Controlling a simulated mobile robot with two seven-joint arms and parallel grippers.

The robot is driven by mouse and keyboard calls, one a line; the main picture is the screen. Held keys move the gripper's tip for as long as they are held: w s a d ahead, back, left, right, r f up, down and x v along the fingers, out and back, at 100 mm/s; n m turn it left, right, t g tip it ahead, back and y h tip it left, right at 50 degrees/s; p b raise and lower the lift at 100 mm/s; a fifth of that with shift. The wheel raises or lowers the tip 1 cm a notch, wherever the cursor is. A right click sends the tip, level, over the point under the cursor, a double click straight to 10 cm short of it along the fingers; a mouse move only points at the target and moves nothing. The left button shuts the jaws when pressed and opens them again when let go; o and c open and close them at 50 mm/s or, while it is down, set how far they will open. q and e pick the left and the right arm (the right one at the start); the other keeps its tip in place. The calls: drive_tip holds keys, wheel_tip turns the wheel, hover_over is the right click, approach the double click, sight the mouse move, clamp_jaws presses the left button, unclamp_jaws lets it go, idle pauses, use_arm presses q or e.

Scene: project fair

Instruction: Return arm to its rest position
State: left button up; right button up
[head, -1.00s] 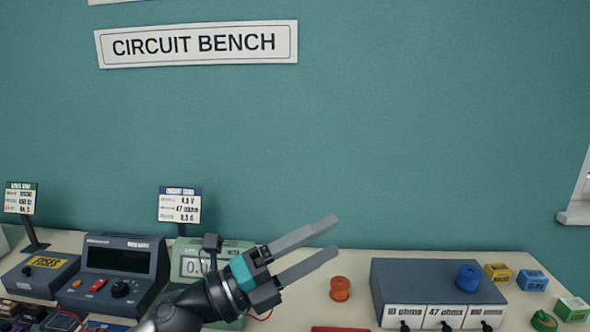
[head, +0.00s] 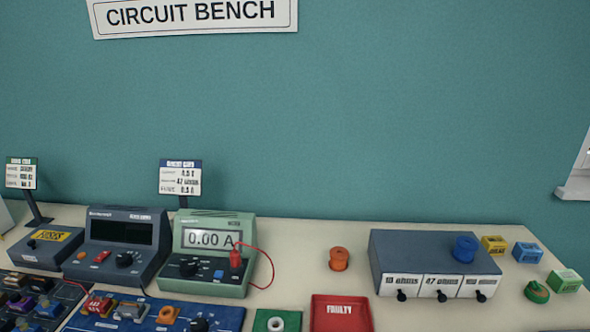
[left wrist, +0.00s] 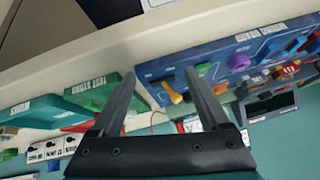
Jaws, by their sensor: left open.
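My left gripper (left wrist: 162,95) shows in the left wrist view with its two grey fingers apart and nothing between them. In the head view neither gripper is visible. My right gripper is in no frame.
The bench holds a fuse box (head: 45,246), a dark power supply (head: 118,245), a green meter (head: 211,255) reading 0.00 A, a resistor box (head: 405,252) and a red faulty tray (head: 342,312). An orange spool (head: 340,259) stands on clear bench.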

use_arm(q)
drive_tip(key=s+f+g, duration=0.3)
drive_tip(key=s+g, duration=0.1)
drive_tip(key=s, duration=0.5)
wheel_tip(320, 180, down, 27)
drive_tip(key=s+g+b, duration=0.1)
drive_tip(key=s+b, duration=0.1)
drive_tip(key=s, duration=0.1)
drive_tip(key=s+a+f+g+b, duration=0.1)
drive_tip(key=s+a+f, duration=0.1)
drive_tip(key=s+f, duration=1)
drive_tip(key=shift+s, duration=0.8)
